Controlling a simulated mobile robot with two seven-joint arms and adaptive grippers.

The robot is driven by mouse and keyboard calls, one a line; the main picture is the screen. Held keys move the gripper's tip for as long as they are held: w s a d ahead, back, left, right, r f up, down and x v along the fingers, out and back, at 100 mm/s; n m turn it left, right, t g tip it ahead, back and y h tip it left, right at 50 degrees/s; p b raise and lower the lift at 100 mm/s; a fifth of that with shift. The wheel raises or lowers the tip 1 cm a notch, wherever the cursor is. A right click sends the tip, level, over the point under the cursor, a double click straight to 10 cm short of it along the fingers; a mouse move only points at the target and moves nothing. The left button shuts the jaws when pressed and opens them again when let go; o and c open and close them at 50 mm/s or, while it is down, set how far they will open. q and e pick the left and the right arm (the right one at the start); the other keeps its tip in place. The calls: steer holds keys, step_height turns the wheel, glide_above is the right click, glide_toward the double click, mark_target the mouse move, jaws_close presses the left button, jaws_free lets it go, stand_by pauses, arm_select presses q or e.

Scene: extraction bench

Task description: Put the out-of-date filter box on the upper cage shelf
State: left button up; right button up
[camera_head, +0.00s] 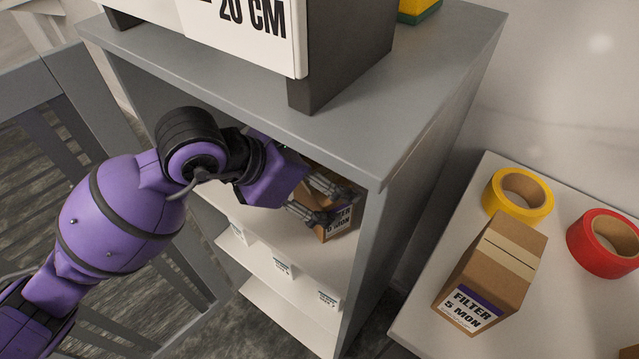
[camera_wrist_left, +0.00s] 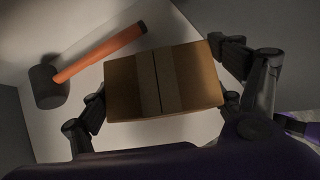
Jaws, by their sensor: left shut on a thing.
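A brown filter box (camera_head: 335,222) is inside the grey shelf unit, with its label partly hidden; I can read what looks like "0 MON". My left gripper (camera_head: 325,200) reaches into the unit's upper opening and is shut on this box. In the left wrist view the box (camera_wrist_left: 163,82) sits between the two fingers of the gripper (camera_wrist_left: 165,105), its tape strip facing the camera. The upper shelf (camera_head: 265,236) is below the box; I cannot tell whether the box touches it. My right gripper is not in view.
A mallet (camera_wrist_left: 110,50) with an orange handle lies beside the box inside the unit. Small labelled cards (camera_head: 281,265) line the shelf edges. A white table (camera_head: 430,320) at right holds another box, "FILTER 5 MON" (camera_head: 492,270), a yellow tape roll (camera_head: 494,205) and a red one (camera_head: 580,240).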

arm_select(q)
steer(key=shift+s+a+f, duration=0.15)
steer(key=shift+a+f, duration=0.1)
steer(key=shift+f, duration=0.45)
steer(key=shift+f, duration=0.2)
steer(key=o, duration=1.3)
steer(key=shift+r, duration=0.3)
steer(key=v, duration=0.7)
steer(key=shift+a, duration=0.15)
